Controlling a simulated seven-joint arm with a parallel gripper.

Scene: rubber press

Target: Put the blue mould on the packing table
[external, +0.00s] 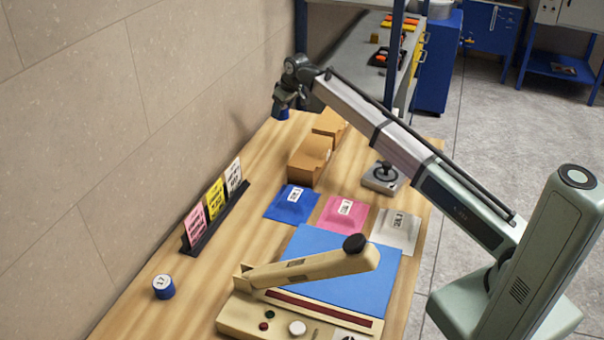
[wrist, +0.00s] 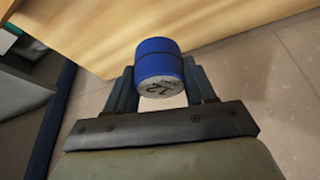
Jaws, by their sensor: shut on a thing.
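My gripper (external: 284,101) is shut on a blue cylinder (wrist: 158,68), likely the blue mould, with a pale marked end face. In the wrist view it sits between the two fingers, its marked end towards the camera. In the external view only a bit of it (external: 281,114) shows below the gripper, above the far end of the wooden table (external: 130,290). A similar blue cylinder (external: 163,288) with a white marked top stands at the table's near left. I cannot tell which surface is the packing table; a grey-topped bench (external: 350,68) stands beyond the wooden table.
Cardboard boxes (external: 310,160) stand near the wooden table's far end. A card holder (external: 215,222) is along the wall. The bench holds trays and small items.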

